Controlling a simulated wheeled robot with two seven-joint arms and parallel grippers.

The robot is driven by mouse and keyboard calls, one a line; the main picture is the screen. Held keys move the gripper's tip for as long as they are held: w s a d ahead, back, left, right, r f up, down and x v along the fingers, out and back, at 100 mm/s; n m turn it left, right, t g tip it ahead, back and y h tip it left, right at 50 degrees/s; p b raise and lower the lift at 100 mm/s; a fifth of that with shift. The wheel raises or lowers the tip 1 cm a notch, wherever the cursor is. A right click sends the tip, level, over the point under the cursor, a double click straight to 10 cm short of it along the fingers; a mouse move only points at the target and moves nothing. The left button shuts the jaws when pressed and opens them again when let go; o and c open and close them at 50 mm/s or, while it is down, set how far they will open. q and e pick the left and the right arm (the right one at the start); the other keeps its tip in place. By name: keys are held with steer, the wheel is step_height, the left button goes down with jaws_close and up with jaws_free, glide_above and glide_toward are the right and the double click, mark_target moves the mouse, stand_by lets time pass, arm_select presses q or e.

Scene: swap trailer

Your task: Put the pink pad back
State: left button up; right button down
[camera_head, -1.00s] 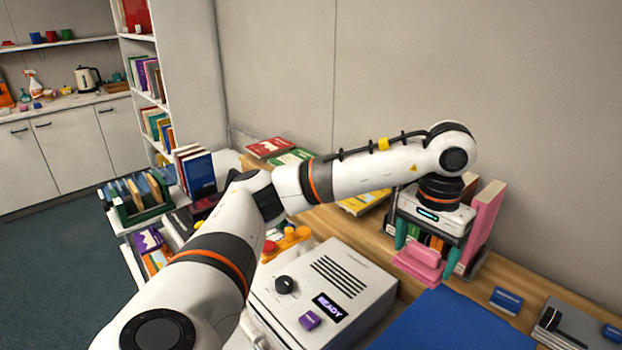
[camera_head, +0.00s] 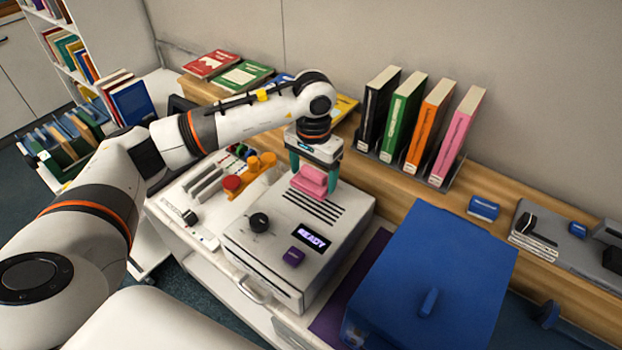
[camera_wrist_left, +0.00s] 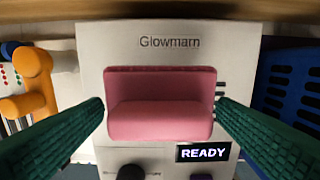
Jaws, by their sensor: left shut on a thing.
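The pink pad (camera_head: 311,181) is between the teal fingers of my left gripper (camera_head: 314,178), which is shut on it. In the head view the pad is over the back part of the white machine (camera_head: 345,222) with the READY display. In the left wrist view the pink pad (camera_wrist_left: 160,104) sits between both fingers, with the machine's top behind it. I cannot tell whether the pad touches the machine. My right gripper is not in view.
Black, green, orange and pink books (camera_head: 458,140) stand upright on the wooden shelf behind. A blue box (camera_head: 440,260) stands right of the machine. A small blue block (camera_head: 483,208) is on the shelf.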

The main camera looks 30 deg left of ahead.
mark_target(313, 184)
arm_select(q)
step_height(313, 184, down, 3)
steer(key=shift+f+p, duration=0.15)
steer(key=shift+p, duration=0.35)
steer(key=shift+f, duration=0.15)
steer(key=shift+f+b, duration=0.25)
steer(key=shift+b, duration=0.1)
steer(key=o, duration=0.8)
steer(key=shift+r, duration=0.1)
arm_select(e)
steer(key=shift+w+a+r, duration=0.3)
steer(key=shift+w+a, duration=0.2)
